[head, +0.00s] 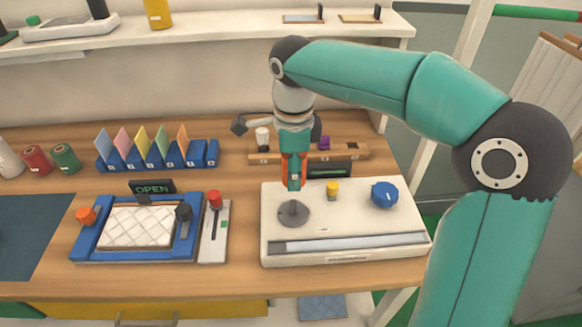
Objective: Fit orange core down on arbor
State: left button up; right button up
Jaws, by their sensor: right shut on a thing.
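My right gripper (293,181) points down and is shut on the orange core (303,168), which shows on both sides of the teal finger. The arbor (293,213) is a dark grey round base with a short post at the left of the white machine (350,222). In the picture the core is directly above the post and appears apart from it. The finger hides the core's middle, and its exact height and centring cannot be told. My left gripper is not in view.
The machine carries a yellow knob (332,189) and a blue knob (384,195) right of the arbor. A wooden rack (350,152) stands behind. Left are a red-handled lever (214,200), a blue-framed quilted pad (135,228), coloured cards (143,142), and red and green rolls (65,157).

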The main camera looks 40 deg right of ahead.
aim_at(293, 200)
jog(key=shift+f+b, duration=1.8)
jog(key=shift+f, duration=0.8)
jog(key=shift+f+b, duration=1.9)
jog(key=shift+f, duration=0.8)
jog(key=o, duration=1.2)
notch_tip(293, 200, up, 10)
jog(key=shift+r, duration=0.95)
